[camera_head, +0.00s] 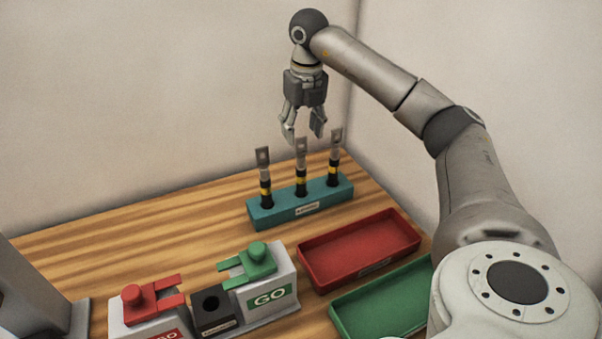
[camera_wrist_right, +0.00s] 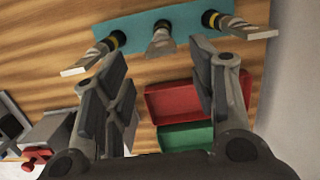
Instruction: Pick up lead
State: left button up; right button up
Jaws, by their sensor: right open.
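Three leads stand upright in a teal rack (camera_head: 325,197) on the wooden table: a left lead (camera_head: 265,176), a middle lead (camera_head: 301,168) and a right lead (camera_head: 335,158). Each has a dark base, a yellow band and a flat metal tab on top. My right gripper (camera_head: 303,136) is open and empty, pointing down just above the middle lead's tab. In the right wrist view the middle lead (camera_wrist_right: 160,42) shows between and beyond the spread fingers (camera_wrist_right: 165,95), with the teal rack (camera_wrist_right: 140,24) behind it. My left gripper is not in view.
A red tray (camera_head: 360,250) and a green tray (camera_head: 385,300) lie in front of the rack. A grey fixture with a red clamp (camera_head: 148,300), a black block (camera_head: 212,308) and a green clamp marked GO (camera_head: 257,262) stands front left. The table left of the rack is clear.

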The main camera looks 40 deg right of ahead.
aim_at(302, 138)
jog(key=shift+w+d+f, duration=0.1)
jog(key=shift+d+f, duration=0.05)
jog(key=shift+f, duration=0.55)
jog(key=f+p, duration=0.1)
jog(key=f, duration=0.1)
jog(key=w+f+p, duration=0.1)
jog(key=f, duration=0.1)
jog(key=shift+d+f, duration=0.2)
jog(key=shift+f, duration=0.35)
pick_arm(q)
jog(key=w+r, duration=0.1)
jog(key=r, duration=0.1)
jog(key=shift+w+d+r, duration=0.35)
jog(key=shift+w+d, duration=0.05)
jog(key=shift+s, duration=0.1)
pick_arm(e)
jog(key=shift+c, duration=0.3)
jog(key=shift+c, duration=1.1)
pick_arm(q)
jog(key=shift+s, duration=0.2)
pick_arm(e)
grip_shut()
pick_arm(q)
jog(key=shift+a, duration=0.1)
